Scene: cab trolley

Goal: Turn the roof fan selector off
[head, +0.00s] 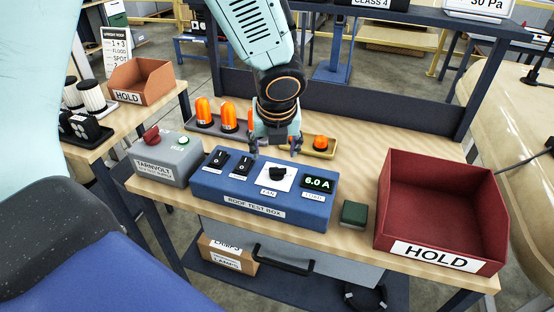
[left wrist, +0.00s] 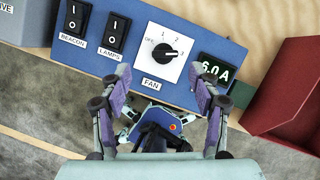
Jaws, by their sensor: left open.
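The blue roof test box (head: 212,188) stands on the wooden bench. Its fan selector is a black knob (head: 277,174) on a white plate; it also shows in the left wrist view (left wrist: 165,52). OFF, 1 and 2 are legible around the knob. Its grip bar lies roughly sideways, toward the right of the plate; the exact setting is hard to tell. My left gripper (head: 276,148) is open and empty, above and behind the knob, apart from it. My right gripper is not in view.
Beacon and lamps rocker switches (head: 231,163) are left of the knob; a load display (head: 317,183) reading 6.0 A is right. A grey tarnvolt supply (head: 165,160), a green block (head: 354,213) and a red HOLD bin (head: 440,205) flank the box. Orange beacons (head: 228,117) stand behind.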

